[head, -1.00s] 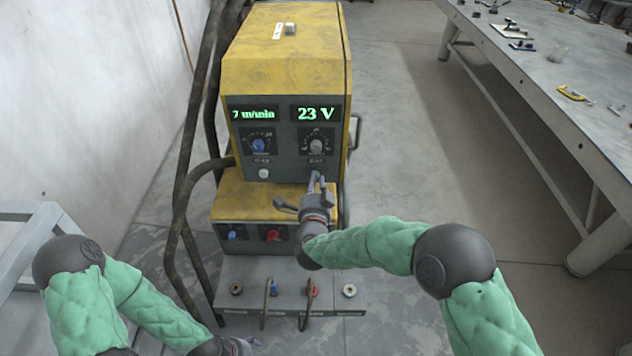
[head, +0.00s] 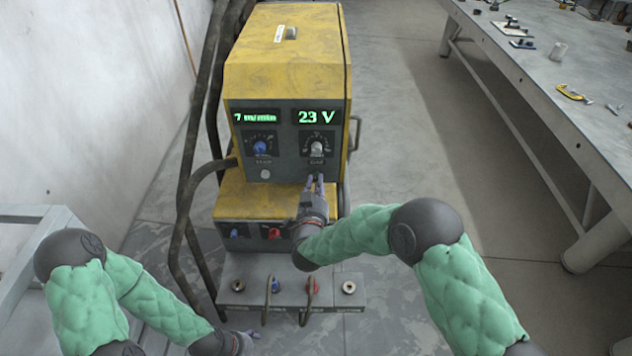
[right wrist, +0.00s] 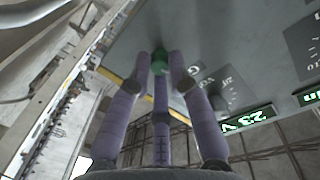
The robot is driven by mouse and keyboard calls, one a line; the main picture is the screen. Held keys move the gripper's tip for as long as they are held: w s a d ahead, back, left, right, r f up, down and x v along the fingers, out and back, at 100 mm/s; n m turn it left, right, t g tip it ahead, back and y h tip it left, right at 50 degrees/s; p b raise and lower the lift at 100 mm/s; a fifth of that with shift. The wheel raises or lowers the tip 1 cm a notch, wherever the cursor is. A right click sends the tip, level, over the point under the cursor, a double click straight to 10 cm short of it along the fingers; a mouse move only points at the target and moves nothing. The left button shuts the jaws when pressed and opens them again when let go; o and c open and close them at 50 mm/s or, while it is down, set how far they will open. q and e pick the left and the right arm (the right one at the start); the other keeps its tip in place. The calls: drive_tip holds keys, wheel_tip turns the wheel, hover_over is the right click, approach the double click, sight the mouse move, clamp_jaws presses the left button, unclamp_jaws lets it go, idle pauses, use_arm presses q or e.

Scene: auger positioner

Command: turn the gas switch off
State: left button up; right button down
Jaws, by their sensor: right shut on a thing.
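The yellow and dark grey welding machine (head: 285,75) stands upright in the head view, with a panel of displays and knobs on its front. My right gripper (head: 315,180) is at the lower right of this panel, below the right knob (head: 317,148). In the head view the gripper hides this switch. My left gripper (head: 243,341) is low, near the bottom edge, away from the panel; its fingers are unclear.
A pale button (head: 265,174) and a blue knob (head: 260,148) are on the panel's left. Thick dark hoses (head: 190,150) run down the machine's left side. A lower shelf (head: 240,300) carries sockets and cables. A workbench (head: 530,70) stands at the right, with clear floor between.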

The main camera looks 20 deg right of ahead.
drive_tip(key=n, duration=0.3)
drive_tip(key=n+p, duration=0.1)
drive_tip(key=shift+s+f+n, duration=0.1)
drive_tip(key=shift+f+n, duration=0.15)
drive_tip(key=shift+n, duration=0.15)
idle(0.4)
drive_tip(key=c, duration=1.1)
unclamp_jaws()
drive_tip(key=shift+c, duration=0.2)
drive_tip(key=shift+s+a, duration=0.1)
drive_tip(key=shift+s, duration=0.05)
drive_tip(key=v, duration=1.1)
drive_tip(key=shift+s, duration=0.3)
drive_tip(key=shift+a+f, duration=0.1)
